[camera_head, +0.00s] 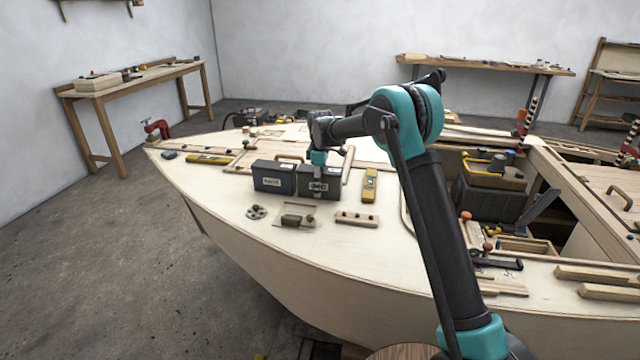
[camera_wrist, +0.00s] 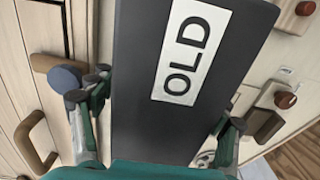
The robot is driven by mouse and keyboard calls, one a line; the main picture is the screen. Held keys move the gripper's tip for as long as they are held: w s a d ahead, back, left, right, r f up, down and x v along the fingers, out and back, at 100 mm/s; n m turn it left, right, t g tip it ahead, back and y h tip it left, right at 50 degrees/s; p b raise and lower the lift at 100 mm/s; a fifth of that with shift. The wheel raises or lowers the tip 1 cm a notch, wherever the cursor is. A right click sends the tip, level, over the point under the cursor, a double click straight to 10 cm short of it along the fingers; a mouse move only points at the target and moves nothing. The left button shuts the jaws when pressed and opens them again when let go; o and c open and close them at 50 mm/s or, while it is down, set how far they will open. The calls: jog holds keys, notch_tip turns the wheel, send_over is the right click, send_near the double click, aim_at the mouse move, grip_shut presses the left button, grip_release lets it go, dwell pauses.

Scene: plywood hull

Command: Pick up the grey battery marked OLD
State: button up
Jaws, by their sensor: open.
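The grey battery marked OLD (camera_wrist: 150,60) fills the middle of the wrist view, its white label in plain sight. In the head view, the right-hand dark box (camera_head: 320,183) of two lies directly under my gripper (camera_head: 318,158) and appears to be this battery. My gripper also shows in the wrist view (camera_wrist: 157,112), with one finger on each side of the battery and gaps beside it. It is open and holds nothing. The teal palm hides the battery's lower end in the wrist view.
A second dark box (camera_head: 273,177) stands close on the left. A yellow level (camera_head: 370,185) lies to the right, and a wooden strip with pegs (camera_head: 357,219) in front. A wooden handle (camera_wrist: 35,143) and a round blue-grey knob (camera_wrist: 64,77) show beside my left finger.

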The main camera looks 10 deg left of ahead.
jog(key=c, duration=1.7)
jog(key=shift+r, duration=0.15)
jog(key=shift+c, duration=0.2)
